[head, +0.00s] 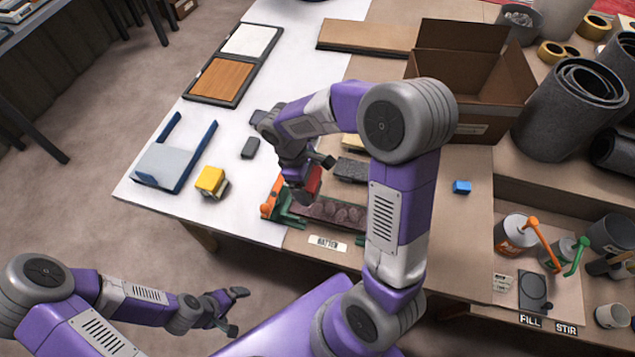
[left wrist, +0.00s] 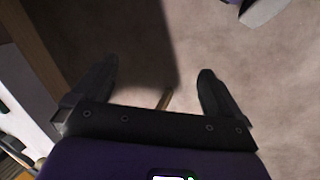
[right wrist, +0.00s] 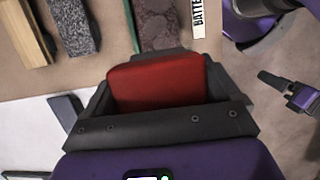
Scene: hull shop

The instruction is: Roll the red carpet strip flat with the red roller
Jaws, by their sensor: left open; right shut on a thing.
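A dark reddish-brown lumpy carpet strip (head: 328,211) lies near the table's front edge, in a green-edged holder, partly hidden by my right arm. It also shows at the top of the right wrist view (right wrist: 156,28). My right gripper (head: 305,192) is shut on the red roller (right wrist: 155,82), whose red body fills the space between the fingers. In the head view the gripper is at the strip's left end; I cannot tell whether the roller touches the strip. My left gripper (head: 238,312) is open and empty, over the floor in front of the table.
An orange clamp (head: 271,197) stands at the strip's left end. A label (head: 328,243) lies in front. A grey speckled block (head: 350,169) lies behind the strip. A yellow block (head: 211,181) and blue-sided tray (head: 172,165) are at left. An open cardboard box (head: 470,60) stands behind.

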